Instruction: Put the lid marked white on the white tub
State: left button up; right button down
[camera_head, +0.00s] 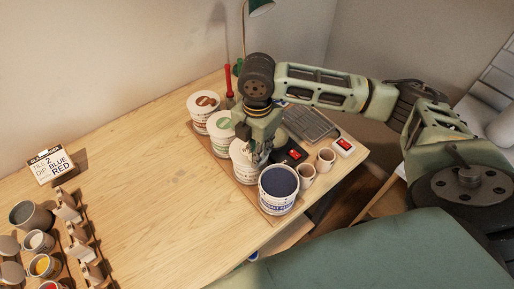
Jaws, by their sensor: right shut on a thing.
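The white tub (241,166) stands third in a row of tubs on the table, partly hidden by my right gripper. My right gripper (259,153) points down at the top of this tub and is shut. What it holds is mostly hidden by its fingers and seems to be the lid marked white. I cannot tell whether that lid touches the tub's rim. My left gripper is not in view.
A brown-marked tub (201,116) and a green-marked tub (219,130), both lidded, stand behind. An open tub with dark blue contents (277,196) stands in front. Two small cups (306,174) are to the right. A sign (51,167) and pots are left; the table's middle is clear.

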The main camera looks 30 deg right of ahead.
jog(key=c, duration=1.7)
grip_release()
jog(key=shift+r+b, duration=1.45)
jog(key=shift+r, duration=4.65)
